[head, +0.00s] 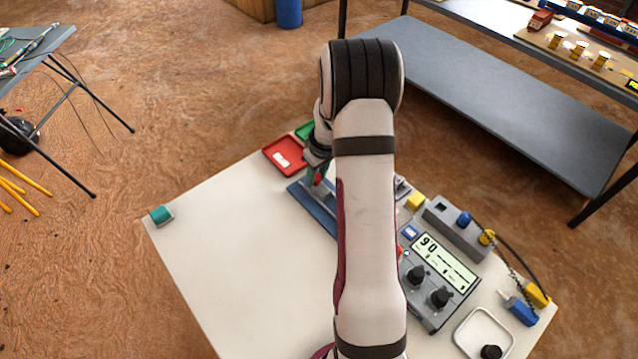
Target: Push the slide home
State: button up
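A blue plate (309,207) lies on the white table (225,225), partly behind my arm. A grey and reddish part (322,188) stands on it near my gripper (316,178). I cannot tell whether that part is the slide, or whether my gripper touches it. My gripper points down over the far end of the plate. Its fingertips are small and partly covered by my arm, so I cannot see whether they are open or shut.
A panel (439,272) with a display reading 90 and black knobs, a grey socket block (452,229) with cables, and a white dish (470,332) stand right. The table's left half is mostly clear.

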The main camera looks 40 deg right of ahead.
grip_shut()
jog(key=shift+s, duration=2.2)
jog(key=shift+o, duration=2.3)
grip_release()
